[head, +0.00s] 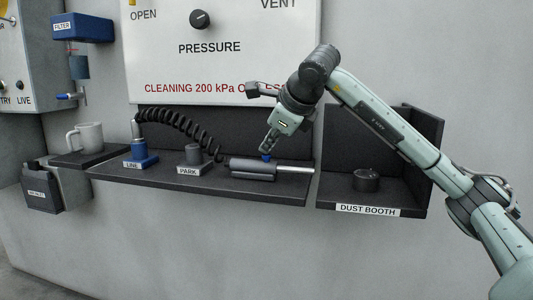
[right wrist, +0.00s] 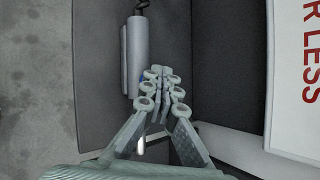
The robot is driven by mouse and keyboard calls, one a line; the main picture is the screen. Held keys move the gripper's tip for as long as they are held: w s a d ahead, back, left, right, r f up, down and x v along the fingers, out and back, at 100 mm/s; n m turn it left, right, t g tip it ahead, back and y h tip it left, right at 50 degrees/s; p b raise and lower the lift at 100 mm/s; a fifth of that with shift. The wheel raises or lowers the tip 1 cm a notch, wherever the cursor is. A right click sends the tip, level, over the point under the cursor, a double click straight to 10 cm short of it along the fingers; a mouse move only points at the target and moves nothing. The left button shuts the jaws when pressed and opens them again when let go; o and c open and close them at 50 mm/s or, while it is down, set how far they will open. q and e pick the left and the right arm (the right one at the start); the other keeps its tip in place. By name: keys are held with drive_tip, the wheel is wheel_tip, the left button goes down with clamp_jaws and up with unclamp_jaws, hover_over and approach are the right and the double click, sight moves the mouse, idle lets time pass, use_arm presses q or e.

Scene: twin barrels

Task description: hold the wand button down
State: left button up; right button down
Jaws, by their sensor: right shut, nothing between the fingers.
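The wand (head: 252,168) lies on the dark shelf, with a grey body, a thin silver nozzle pointing right and a black coiled hose at its left end. Its blue button (head: 266,156) is on top. My right gripper (head: 267,147) is shut and empty, with its fingertips down just above or at the button. I cannot tell whether they touch it. In the right wrist view, the shut fingertips (right wrist: 161,74) are beside the wand (right wrist: 138,58) and hide most of the button. A bit of blue shows at their left. My left gripper is not in view.
The LINE fitting (head: 141,155) and the PARK post (head: 192,158) stand on the shelf (head: 120,172) left of the wand. A white mug (head: 86,138) is farther left. The walled dust booth (head: 408,150) at right holds a dark round pot (head: 366,181).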

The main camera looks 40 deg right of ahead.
sight(268, 156)
idle(0.7)
drive_tip(key=shift+r+p, duration=0.8)
drive_tip(key=shift+r, duration=0.1)
drive_tip(key=shift+r, duration=0.1)
wheel_tip(268, 156, up, 5)
drive_tip(key=p, duration=0.4)
drive_tip(key=shift+p, duration=0.35)
